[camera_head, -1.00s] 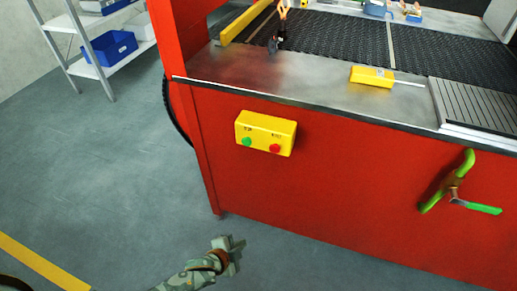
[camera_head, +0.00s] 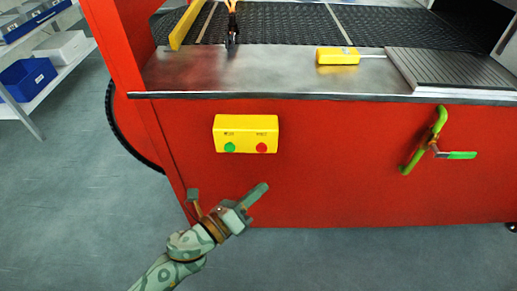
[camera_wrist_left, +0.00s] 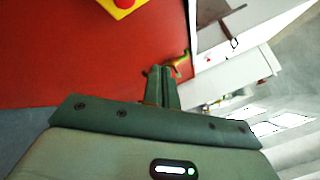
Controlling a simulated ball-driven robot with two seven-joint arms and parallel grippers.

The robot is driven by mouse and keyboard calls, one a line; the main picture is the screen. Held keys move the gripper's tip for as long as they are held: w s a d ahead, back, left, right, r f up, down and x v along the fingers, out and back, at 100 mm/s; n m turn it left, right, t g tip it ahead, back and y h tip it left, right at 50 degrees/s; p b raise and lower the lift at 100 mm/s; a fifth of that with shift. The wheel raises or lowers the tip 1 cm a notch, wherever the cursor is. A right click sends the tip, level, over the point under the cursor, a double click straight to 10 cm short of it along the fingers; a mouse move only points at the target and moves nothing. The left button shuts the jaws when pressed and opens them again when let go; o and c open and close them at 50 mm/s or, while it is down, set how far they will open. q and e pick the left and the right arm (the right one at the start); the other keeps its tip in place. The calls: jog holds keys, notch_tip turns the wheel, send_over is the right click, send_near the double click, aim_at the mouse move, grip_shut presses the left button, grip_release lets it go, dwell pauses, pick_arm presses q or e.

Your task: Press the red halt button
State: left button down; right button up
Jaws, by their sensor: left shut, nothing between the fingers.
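The red halt button (camera_head: 261,148) is on the right of a yellow box (camera_head: 246,121) on the red front panel of the machine. A green button (camera_head: 230,147) is on its left. In the left wrist view the red button (camera_wrist_left: 124,3) is cut by the top edge, on the yellow box (camera_wrist_left: 118,9). My left gripper (camera_head: 263,187) is shut and empty, below the box in the head view and apart from the button in the picture. Its closed fingers (camera_wrist_left: 162,80) also show in the left wrist view. My right gripper is not in view.
A green-handled lever (camera_head: 428,142) sticks out on the right of the red panel (camera_head: 340,170). A steel ledge (camera_head: 250,72) with a yellow block (camera_head: 337,55) runs above it. Shelves with blue bins (camera_head: 27,79) stand at left. The floor before the panel is clear.

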aim_at(262, 147)
pick_arm(q)
jog(key=shift+a, duration=0.1)
jog(key=shift+w, duration=0.15)
